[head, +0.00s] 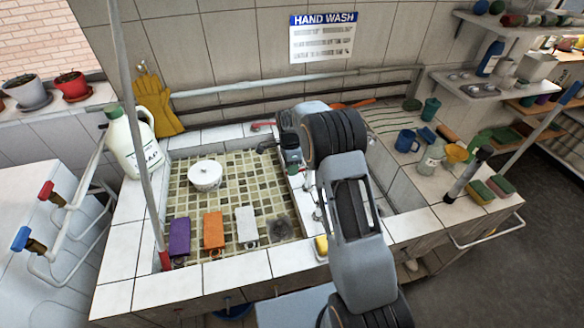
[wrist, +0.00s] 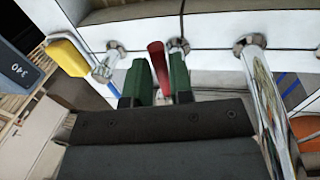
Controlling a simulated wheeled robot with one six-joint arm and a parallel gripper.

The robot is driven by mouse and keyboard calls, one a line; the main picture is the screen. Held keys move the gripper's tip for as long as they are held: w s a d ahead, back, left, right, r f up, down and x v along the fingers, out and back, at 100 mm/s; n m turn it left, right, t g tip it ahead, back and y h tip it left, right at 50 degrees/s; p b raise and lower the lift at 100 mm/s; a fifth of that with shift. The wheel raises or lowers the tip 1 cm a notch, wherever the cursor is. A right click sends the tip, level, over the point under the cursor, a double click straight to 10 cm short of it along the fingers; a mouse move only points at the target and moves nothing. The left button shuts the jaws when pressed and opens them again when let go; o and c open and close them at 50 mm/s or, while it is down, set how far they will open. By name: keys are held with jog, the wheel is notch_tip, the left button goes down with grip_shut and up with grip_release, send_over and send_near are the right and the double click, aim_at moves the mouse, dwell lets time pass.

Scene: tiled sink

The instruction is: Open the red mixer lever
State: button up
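In the wrist view, a dark red lever (wrist: 158,66) stands out between the two green fingertips of my gripper (wrist: 160,78). The fingers are apart, with one on each side of the lever. In the head view, my gripper (head: 291,166) is at the right side of the mosaic basin (head: 238,172), largely covered by my arm. A red handle (head: 263,125) shows at the basin's back edge; I cannot tell whether it is the same lever.
Chrome fittings (wrist: 250,45) stand beside the fingers in the wrist view. Cups and bottles crowd the right counter (head: 408,195). A white jug (head: 133,145) stands at the left.

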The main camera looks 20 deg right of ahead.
grip_shut()
jog(key=shift+s, duration=0.1)
jog(key=s+d+n+t+h+b, duration=0.1)
jog(key=s+d+n+b, duration=0.3)
jog(key=n, duration=1.1)
jog(key=shift+s+d+n+t+h+b, duration=0.35)
jog(key=shift+s+h+b, duration=0.25)
jog(key=shift+s+b, duration=0.45)
jog(key=shift+o, duration=2)
grip_release()
jog(key=shift+s, duration=0.1)
